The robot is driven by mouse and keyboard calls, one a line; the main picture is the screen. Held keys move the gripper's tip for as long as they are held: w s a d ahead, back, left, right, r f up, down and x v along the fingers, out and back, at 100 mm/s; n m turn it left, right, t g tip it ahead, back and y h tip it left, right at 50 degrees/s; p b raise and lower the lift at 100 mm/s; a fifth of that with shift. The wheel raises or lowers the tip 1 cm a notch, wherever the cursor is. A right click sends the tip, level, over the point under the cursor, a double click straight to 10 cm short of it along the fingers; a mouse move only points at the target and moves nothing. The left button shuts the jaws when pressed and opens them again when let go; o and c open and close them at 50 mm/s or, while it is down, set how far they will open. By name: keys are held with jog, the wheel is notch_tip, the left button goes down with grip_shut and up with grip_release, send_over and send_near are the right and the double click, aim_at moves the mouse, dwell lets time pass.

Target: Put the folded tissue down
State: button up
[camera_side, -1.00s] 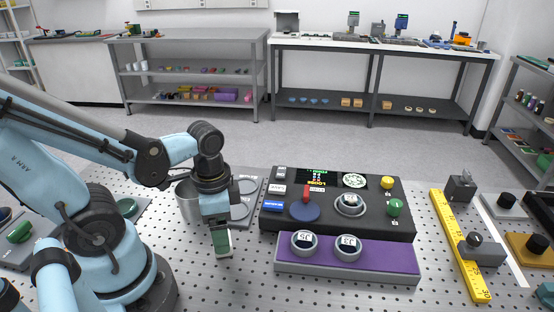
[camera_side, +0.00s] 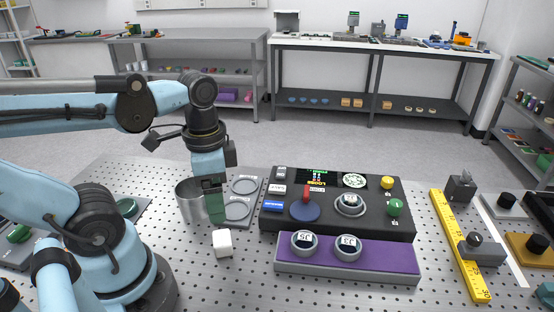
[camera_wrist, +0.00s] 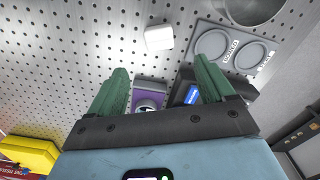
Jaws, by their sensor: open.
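The folded tissue (camera_side: 222,243) is a small white block standing on the perforated metal table, left of the purple-topped rack. It also shows in the wrist view (camera_wrist: 159,37), near the top middle, clear of the fingers. My gripper (camera_side: 216,220) is above the tissue and slightly to its left in the side view. Its green fingers (camera_wrist: 158,75) are spread apart with nothing between them in the wrist view.
A metal cup (camera_side: 188,203) stands just behind and left of my gripper, beside a grey plate with round recesses (camera_side: 258,187). The black console (camera_side: 330,225) and the purple rack (camera_side: 394,258) with two labelled round pieces lie to the right. The table in front of the tissue is clear.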

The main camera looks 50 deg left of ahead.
jog(key=w+d+r+n+t, duration=0.1)
jog(key=w+n+t, duration=0.3)
jog(key=w+t, duration=0.3)
jog(key=w, duration=0.2)
jog(key=shift+w+d+r, duration=0.15)
jog(key=shift+w+r, duration=0.15)
jog(key=shift+w, duration=0.05)
dwell(0.3)
jog(key=m+g, duration=0.4)
jog(key=g, duration=0.3)
send_over(224, 237)
jog(key=f, duration=0.2)
jog(key=shift+f, duration=5.8)
jog(key=c, duration=1.1)
jog(key=shift+r, duration=0.2)
